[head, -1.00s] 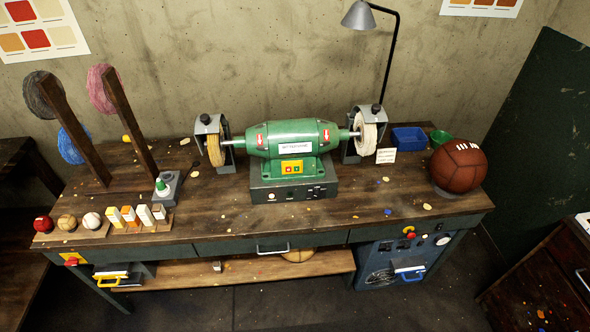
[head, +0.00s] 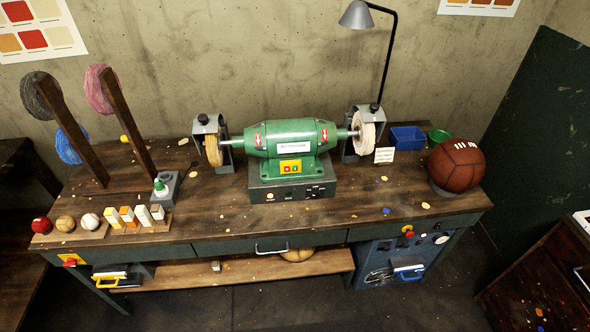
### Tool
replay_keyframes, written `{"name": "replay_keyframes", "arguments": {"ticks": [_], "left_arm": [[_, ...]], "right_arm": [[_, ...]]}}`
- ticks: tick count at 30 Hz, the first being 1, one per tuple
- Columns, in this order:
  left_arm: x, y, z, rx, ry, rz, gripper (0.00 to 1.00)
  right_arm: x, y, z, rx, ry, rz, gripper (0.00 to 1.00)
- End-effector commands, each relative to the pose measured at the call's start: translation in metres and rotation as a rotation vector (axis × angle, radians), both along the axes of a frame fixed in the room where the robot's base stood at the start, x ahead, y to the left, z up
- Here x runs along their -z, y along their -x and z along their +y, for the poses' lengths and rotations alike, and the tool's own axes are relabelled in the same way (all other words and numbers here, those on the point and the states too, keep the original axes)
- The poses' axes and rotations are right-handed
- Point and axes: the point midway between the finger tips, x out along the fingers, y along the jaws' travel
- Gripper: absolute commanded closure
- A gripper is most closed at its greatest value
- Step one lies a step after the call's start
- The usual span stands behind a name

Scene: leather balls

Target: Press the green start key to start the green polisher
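The green polisher (head: 291,136) stands in the middle of the wooden workbench, on a dark box base. A polishing wheel sits at each end: a tan one (head: 213,150) on the left and a pale one (head: 364,129) on the right. I cannot tell whether the wheels turn. Neither of my grippers is in the head view.
A brown leather ball (head: 456,166) rests at the bench's right end, beside blue (head: 407,138) and green bins. Small balls, compound bars (head: 135,216) and a green-capped bottle (head: 160,187) stand at the left. A lamp (head: 358,15) hangs behind. The bench front before the polisher is mostly clear.

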Motion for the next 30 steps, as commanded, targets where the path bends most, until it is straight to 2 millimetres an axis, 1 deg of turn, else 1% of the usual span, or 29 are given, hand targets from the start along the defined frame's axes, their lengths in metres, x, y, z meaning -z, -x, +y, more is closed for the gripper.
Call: {"name": "replay_keyframes", "arguments": {"ticks": [2,17,18,30], "left_arm": [[0.0,0.0002,0.0002,0.0,0.0,0.0,0.6],[0.0,0.0003,0.0003,0.0,0.0,0.001,0.6],[0.0,0.0003,0.0003,0.0,0.0,0.001,0.6],[-0.0001,0.0001,0.0006,0.001,-0.001,0.0,0.6]], "right_arm": [[0.0,0.0001,-0.0001,0.0,0.0,0.0,0.65],[0.0,0.0,-0.0004,0.0,0.0,0.0,0.99],[0.0,0.0,-0.0004,0.0,0.0,0.0,1.0],[0.0,-0.0001,-0.0006,0.0,0.001,0.0,1.0]]}}
